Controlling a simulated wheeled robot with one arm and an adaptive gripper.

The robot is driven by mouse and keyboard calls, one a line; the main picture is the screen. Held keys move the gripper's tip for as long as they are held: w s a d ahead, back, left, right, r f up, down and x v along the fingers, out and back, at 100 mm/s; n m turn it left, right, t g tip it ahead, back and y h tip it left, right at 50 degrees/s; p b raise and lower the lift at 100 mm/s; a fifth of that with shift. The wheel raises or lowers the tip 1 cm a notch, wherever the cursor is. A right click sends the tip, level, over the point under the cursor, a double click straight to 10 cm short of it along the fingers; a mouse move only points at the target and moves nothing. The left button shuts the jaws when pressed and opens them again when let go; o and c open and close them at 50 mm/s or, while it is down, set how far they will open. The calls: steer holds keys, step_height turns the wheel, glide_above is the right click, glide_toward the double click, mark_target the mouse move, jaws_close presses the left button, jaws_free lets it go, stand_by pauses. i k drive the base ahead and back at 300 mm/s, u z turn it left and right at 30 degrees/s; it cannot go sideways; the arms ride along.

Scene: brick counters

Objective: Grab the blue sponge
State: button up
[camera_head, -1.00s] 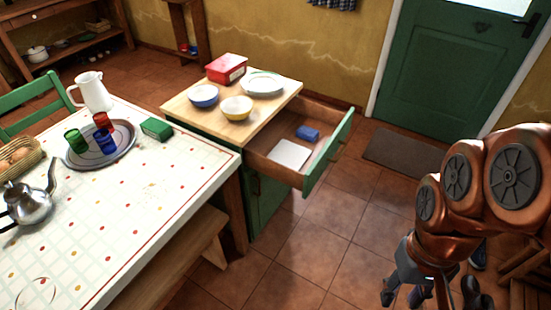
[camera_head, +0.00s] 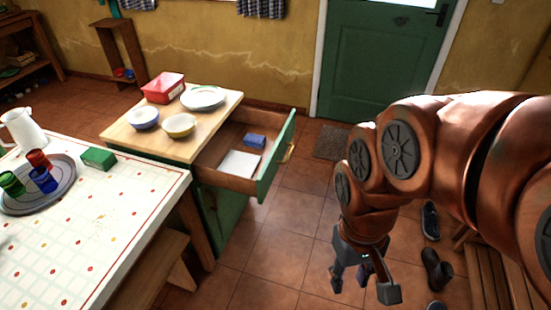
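The blue sponge (camera_head: 254,140) is a small blue block lying in the open drawer (camera_head: 222,183) of the counter. It sits near the drawer's right side, behind a flat white item (camera_head: 240,164). My gripper (camera_head: 362,285) hangs over the floor, to the right of the drawer and nearer to the camera. Its fingers are spread apart with nothing seen between them. It is well away from the sponge.
The counter top (camera_head: 205,137) holds a red box (camera_head: 163,88), a white-blue bowl (camera_head: 142,118), a yellow bowl (camera_head: 179,126) and plates (camera_head: 203,98). A table (camera_head: 100,230) stands at the left, with a bench (camera_head: 150,272). Shoes (camera_head: 437,268) lie at right. Floor between is clear.

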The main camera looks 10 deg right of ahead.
mark_target(255, 140)
steer(key=z, duration=1.2)
steer(key=i, duration=1.3)
steer(key=u, duration=3.7)
